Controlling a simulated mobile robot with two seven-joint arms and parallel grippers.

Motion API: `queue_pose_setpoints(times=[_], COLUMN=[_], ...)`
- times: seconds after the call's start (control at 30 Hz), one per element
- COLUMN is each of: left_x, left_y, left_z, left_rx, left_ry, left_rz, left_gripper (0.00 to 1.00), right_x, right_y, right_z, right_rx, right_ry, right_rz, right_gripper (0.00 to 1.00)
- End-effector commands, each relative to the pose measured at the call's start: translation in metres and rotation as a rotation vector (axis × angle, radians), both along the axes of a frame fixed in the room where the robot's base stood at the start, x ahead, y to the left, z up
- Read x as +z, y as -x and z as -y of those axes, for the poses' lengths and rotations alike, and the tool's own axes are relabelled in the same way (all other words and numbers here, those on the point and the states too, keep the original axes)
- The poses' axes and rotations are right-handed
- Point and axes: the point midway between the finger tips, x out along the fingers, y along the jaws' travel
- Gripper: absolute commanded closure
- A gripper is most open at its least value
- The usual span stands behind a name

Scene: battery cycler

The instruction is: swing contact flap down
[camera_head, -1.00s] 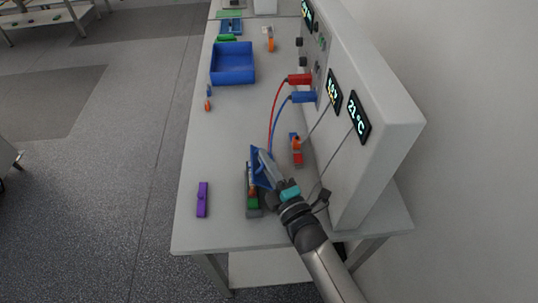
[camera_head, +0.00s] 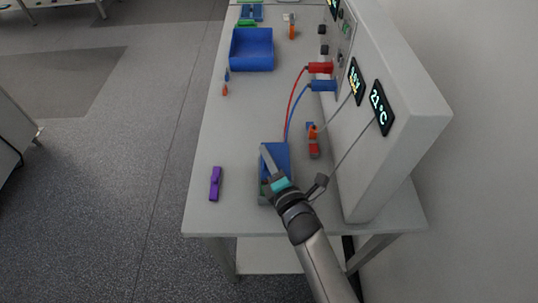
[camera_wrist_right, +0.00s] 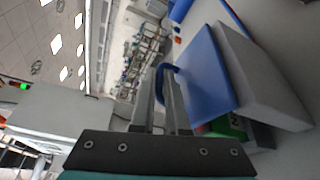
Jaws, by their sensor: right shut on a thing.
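The blue contact flap (camera_head: 282,160) is on a small grey fixture near the front of the bench. It lies low over the fixture and hides most of its inside. In the right wrist view the flap (camera_wrist_right: 205,75) is a broad blue plate beside a grey block (camera_wrist_right: 268,82), with a green part (camera_wrist_right: 225,127) below it. My right gripper (camera_head: 266,153) is at the flap's left side. In the wrist view its fingers (camera_wrist_right: 168,78) are shut on the flap's curved blue handle. My left gripper is not in view.
A purple object (camera_head: 215,184) lies left of the fixture. Red and blue leads (camera_head: 290,105) run behind. A blue bin (camera_head: 252,50) is farther back.

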Motion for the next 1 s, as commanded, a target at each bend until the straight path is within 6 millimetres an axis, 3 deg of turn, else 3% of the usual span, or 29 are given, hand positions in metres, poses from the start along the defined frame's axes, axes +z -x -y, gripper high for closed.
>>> queue_pose_setpoints(times=[0.53,0.57,0.67,1.0], left_x=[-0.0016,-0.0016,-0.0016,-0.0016], left_y=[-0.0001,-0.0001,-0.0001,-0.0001], left_z=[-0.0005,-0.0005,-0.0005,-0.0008], left_rx=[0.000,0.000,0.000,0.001], left_ry=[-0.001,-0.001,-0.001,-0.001], left_rz=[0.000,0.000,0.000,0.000], left_gripper=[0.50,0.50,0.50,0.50], right_x=[-0.0001,-0.0001,-0.0003,-0.0015], right_y=[0.0013,0.0013,0.0014,0.0019], right_z=[-0.0055,-0.0056,-0.0057,-0.0045], right_rx=[0.008,0.008,0.008,0.007], right_ry=[-0.008,-0.008,-0.008,-0.006], right_rz=[0.002,0.002,0.001,-0.002], right_gripper=[1.00,0.87,0.76,0.75])
